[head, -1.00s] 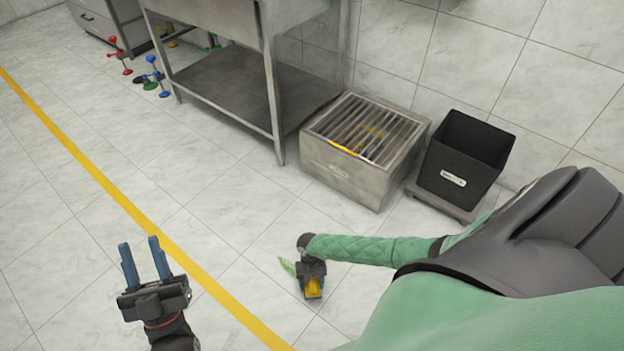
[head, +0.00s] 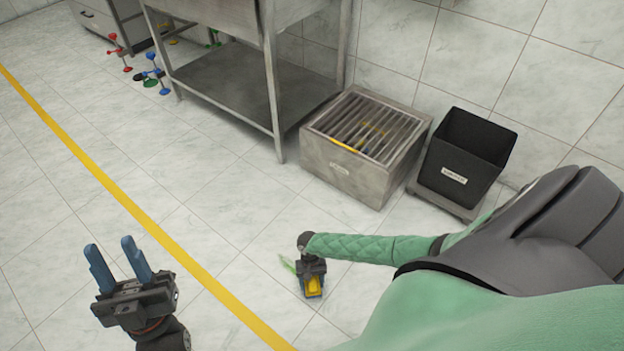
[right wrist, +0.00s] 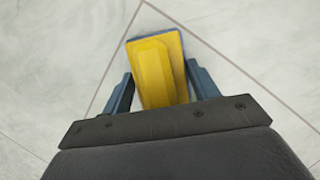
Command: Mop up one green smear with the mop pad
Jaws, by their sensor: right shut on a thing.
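The mop pad (right wrist: 157,70) is a yellow block with a raised grip, between the blue fingers of my right gripper (right wrist: 160,95). In the head view my right gripper (head: 312,284) points down, shut on the yellow pad (head: 314,283) low at the floor; whether the pad touches the floor is hard to tell. A green smear (head: 287,263) shows on the floor just left of my right gripper, partly hidden by it. My left gripper (head: 118,262) is open and empty, fingers up, at the lower left.
A steel box with a slatted top (head: 340,165) and a black bin (head: 466,150) on a low base stand by the wall. A steel table (head: 215,80) stands behind. Coloured valve-like pieces (head: 150,75) lie at the back left. A yellow line (head: 110,192) crosses clear floor.

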